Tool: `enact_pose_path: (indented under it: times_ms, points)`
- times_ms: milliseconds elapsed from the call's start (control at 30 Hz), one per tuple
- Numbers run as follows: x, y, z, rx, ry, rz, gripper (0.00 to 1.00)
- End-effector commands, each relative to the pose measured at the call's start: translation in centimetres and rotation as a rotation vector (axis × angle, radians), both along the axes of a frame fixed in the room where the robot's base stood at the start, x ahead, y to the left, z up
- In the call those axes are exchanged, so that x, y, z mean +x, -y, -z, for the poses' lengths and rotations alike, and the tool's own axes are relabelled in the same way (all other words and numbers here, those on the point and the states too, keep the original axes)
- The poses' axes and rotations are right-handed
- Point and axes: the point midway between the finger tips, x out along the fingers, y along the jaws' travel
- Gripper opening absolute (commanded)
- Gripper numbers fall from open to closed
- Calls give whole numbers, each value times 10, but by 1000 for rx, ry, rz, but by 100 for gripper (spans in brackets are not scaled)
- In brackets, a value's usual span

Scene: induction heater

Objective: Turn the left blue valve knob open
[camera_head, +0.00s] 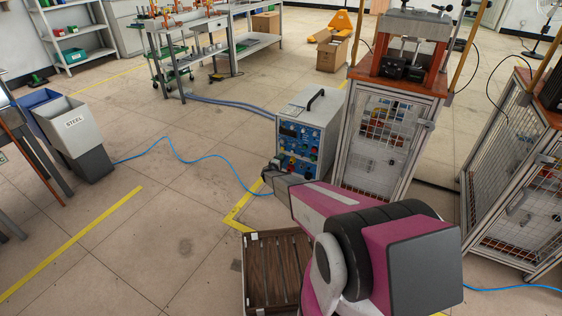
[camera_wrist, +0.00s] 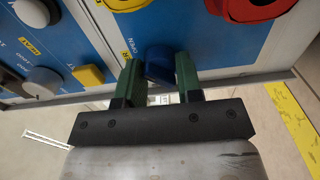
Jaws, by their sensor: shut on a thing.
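The blue valve knob (camera_wrist: 160,64) is on the lower part of the heater's blue front panel in the wrist view, beside an "OPEN" label. My gripper (camera_wrist: 158,60) has a green finger on each side of the knob and is shut on it. The fingers hide parts of the knob's sides, and I cannot tell its exact turn angle. In the head view the induction heater (camera_head: 314,113) is a grey box with a blue front. My gripper (camera_head: 270,172) is at the lower left of that front; the held knob is hidden there.
A yellow button (camera_wrist: 88,76), a grey knob (camera_wrist: 42,82) and a red round part (camera_wrist: 248,8) are nearby on the panel. A caged press (camera_head: 378,140) stands right of the heater. A brown slatted crate (camera_head: 275,268) lies below my arm. Blue hose (camera_head: 205,160) crosses the floor left.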

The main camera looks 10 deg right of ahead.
Motion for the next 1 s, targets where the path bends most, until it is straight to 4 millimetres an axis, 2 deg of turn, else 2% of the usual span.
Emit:
enact_pose_path:
  times_ms: [267,300,367,400,767,1000]
  points:
    - [-2,1,1,4,-1,2,9]
    - [-2,1,1,4,-1,2,36]
    - [-2,1,1,3,-1,2,56]
    - [-1,1,1,3,-1,2,58]
    - [-3,-2,0,1,-1,0,58]
    - [-24,-15,-1,1,-1,0,58]
